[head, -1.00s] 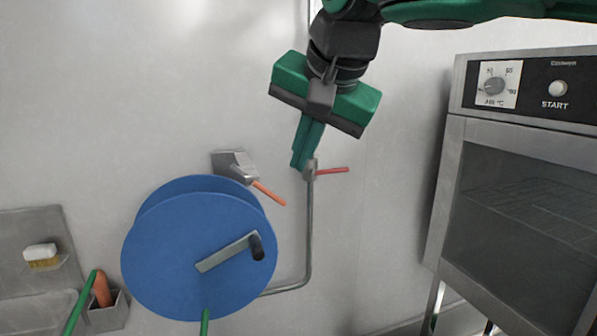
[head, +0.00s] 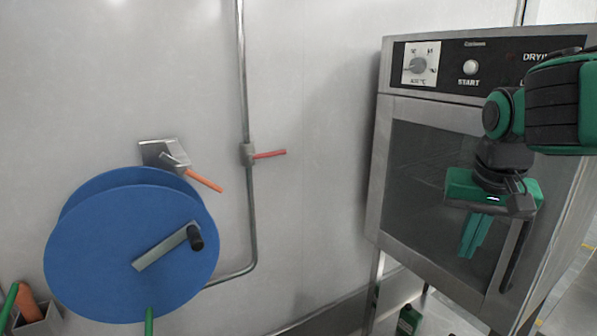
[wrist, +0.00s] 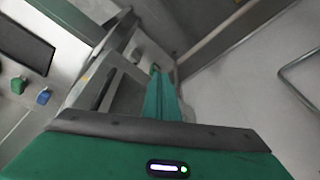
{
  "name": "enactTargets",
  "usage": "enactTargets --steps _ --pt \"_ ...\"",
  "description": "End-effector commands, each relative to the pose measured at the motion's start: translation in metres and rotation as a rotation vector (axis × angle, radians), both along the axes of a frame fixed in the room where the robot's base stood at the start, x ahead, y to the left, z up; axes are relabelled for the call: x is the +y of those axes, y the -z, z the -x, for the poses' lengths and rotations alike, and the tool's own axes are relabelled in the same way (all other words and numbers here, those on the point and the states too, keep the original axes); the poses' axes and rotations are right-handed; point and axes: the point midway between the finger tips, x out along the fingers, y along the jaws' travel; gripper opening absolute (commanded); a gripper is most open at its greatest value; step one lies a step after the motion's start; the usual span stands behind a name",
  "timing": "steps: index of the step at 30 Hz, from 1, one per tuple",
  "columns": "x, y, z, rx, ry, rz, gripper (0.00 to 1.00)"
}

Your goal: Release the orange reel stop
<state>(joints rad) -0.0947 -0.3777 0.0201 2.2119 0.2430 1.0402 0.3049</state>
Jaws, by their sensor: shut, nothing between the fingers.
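The orange reel stop (head: 204,181) is a short orange lever on a grey wall bracket (head: 160,150) just above the blue hose reel (head: 130,250) in the head view. It slants down to the right, close to the reel's upper right rim; I cannot tell whether it touches. The reel has a grey crank with a black knob (head: 195,237). My gripper (head: 470,250) is far to the right of the stop, in front of the oven door, pointing down. Its green fingers are shut and empty. In the wrist view the fingers (wrist: 162,95) are together, and the stop does not show.
A steel oven (head: 440,150) with a dial and START button fills the right side. A red valve lever (head: 268,154) sticks out from a vertical wall pipe (head: 245,90) right of the stop. A green container (head: 409,320) stands low by the oven. The wall between pipe and oven is clear.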

Motion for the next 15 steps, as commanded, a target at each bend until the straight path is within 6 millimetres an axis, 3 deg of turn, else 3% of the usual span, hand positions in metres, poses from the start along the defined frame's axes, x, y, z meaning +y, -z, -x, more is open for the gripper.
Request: enactTargets --steps 1,3,6,9,13,15 --pt "-0.025 0.017 0.021 0.037 0.032 -0.002 0.00" --pt "-0.052 0.039 0.050 0.087 0.061 -0.013 0.00" --pt "-0.080 0.069 0.093 0.151 0.094 -0.040 0.00" --pt "-0.094 0.094 0.132 0.201 0.120 -0.076 0.00" --pt "-0.100 0.114 0.165 0.238 0.135 -0.113 0.00" --pt "-0.100 0.119 0.173 0.246 0.132 -0.123 0.14"
